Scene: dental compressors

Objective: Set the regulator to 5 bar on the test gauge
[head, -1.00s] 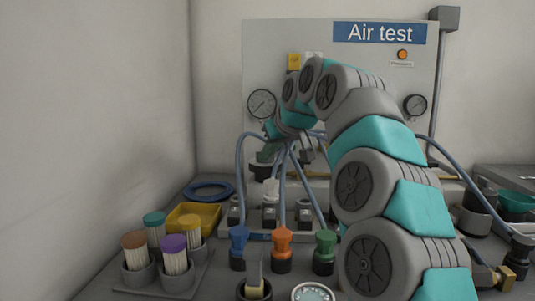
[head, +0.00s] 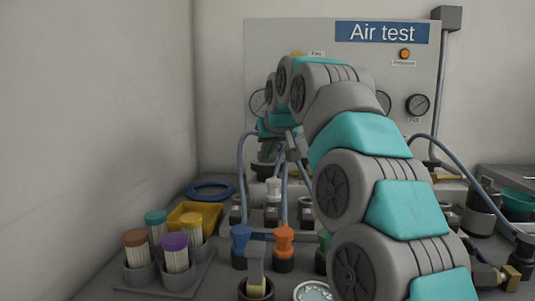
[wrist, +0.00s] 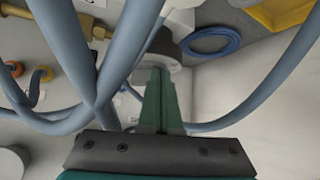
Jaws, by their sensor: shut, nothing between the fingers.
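My gripper (head: 268,150) is shut, with its green fingers (wrist: 160,100) pointing down among blue hoses at the panel's lower left. A dark round part (head: 263,168) is just below the fingertips. In the wrist view the tips end at a grey and dark round part (wrist: 165,48); I cannot tell if they touch it or if it is the regulator knob. The panel has a left gauge (head: 257,103), partly covered by my arm, a right gauge (head: 417,105), and another gauge (head: 385,100) mostly hidden. Their needles and labels are too small to read.
Blue hoses (head: 242,155) loop close around my gripper. A white-topped fitting (head: 274,187) stands below.

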